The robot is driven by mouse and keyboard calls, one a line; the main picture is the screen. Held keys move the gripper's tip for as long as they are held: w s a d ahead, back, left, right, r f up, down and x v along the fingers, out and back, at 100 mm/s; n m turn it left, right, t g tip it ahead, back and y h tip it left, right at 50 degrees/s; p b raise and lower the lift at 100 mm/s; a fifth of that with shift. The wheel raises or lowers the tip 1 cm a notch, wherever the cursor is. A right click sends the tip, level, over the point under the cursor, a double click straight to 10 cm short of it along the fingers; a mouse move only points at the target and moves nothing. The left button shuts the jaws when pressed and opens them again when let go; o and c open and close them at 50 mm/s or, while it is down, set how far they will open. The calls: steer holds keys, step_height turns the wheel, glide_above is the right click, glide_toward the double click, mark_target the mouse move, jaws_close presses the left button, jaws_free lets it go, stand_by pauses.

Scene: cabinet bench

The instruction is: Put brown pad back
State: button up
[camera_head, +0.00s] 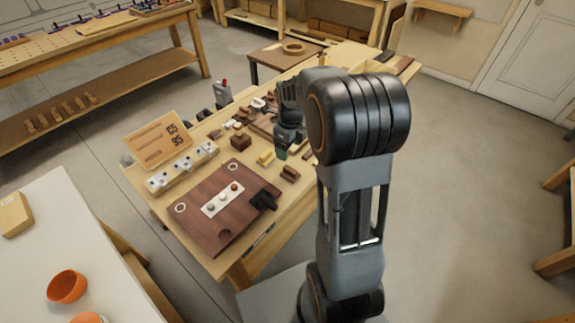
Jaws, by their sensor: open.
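A flat dark brown board (240,228) lies on the light wood bench (158,200), near its front left end. A pale strip (222,199) with several round buttons lies on it, and a black object (264,200) sits at its right edge. Small brown blocks (240,141) and (290,174) lie further back. I cannot tell which brown piece is the pad. My gripper (281,154) is over the middle of the bench, open, right of the brown block at the back. My arm hides part of the bench behind it.
A white block with several knobs (182,167) and a wooden sign (158,142) stand on the bench's left side. A yellow block (265,157) is close to my gripper. A white table (70,230) with an orange bowl (67,286) is at left.

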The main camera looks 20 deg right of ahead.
steer(key=s+a+r+n+t, duration=0.1)
steer(key=s+a+r+n, duration=0.2)
steer(key=s+n, duration=0.5)
steer(key=s+a+r+n+t, duration=0.2)
steer(key=s+a+n, duration=0.4)
steer(key=n, duration=1.5)
steer(key=shift+s+r+n, duration=0.4)
steer(key=shift+s+r, duration=0.45)
steer(key=shift+s, duration=0.3)
steer(key=shift+a+r, duration=0.1)
step_height(320, 180, up, 2)
steer(key=shift+r+t+p, duration=0.1)
steer(key=shift+t+p, duration=0.2)
steer(key=shift+p, duration=0.6)
